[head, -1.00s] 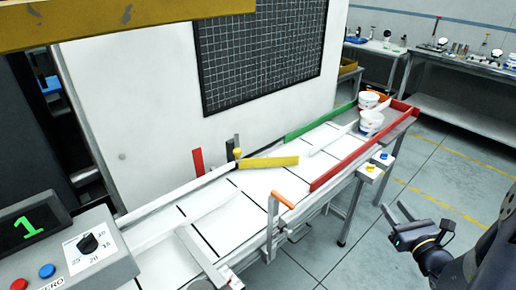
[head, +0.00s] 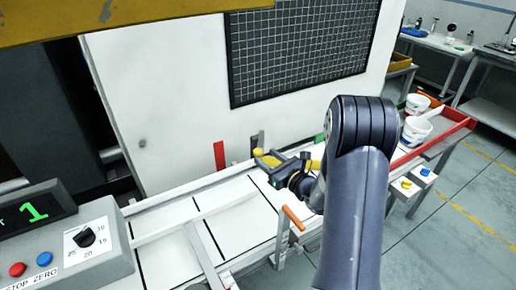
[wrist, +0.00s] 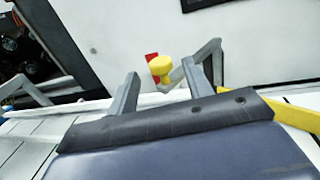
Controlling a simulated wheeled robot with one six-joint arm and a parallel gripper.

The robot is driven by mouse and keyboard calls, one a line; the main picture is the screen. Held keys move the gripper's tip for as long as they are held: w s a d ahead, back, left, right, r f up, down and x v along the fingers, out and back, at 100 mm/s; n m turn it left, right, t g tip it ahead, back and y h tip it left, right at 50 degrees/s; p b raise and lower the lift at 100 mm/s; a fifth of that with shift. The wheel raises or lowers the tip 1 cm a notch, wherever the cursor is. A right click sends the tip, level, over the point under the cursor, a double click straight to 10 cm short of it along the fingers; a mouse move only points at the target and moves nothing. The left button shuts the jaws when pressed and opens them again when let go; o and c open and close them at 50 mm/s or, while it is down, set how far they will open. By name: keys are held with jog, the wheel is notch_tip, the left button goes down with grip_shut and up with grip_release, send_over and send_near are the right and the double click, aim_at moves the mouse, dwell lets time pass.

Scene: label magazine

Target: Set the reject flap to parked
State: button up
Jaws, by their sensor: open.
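The reject flap is a yellow bar (head: 315,165) over the white conveyor, mostly hidden behind my arm and gripper in the head view. In the wrist view its yellow bar (wrist: 292,117) shows at the right, behind my gripper's body. A yellow knob (head: 258,152) stands at the flap's left end, by the back rail. In the wrist view the knob (wrist: 160,66) appears between the finger directions, just beyond the tips, beside a grey bent bracket (wrist: 205,58). My gripper (head: 268,162) is open and empty close to the knob; I cannot tell whether it touches.
A red upright plate (head: 219,155) stands left of the knob. An orange-handled lever (head: 292,218) rises at the conveyor's front edge. White tubs (head: 416,130) stand at the far right end inside red rails. A control box (head: 70,240) is at the left.

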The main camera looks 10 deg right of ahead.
aim_at(261, 153)
jog(key=p+x, duration=0.1)
jog(key=x, duration=0.4)
jog(key=shift+w+a, duration=0.15)
jog(key=shift+c, duration=0.6)
grip_shut()
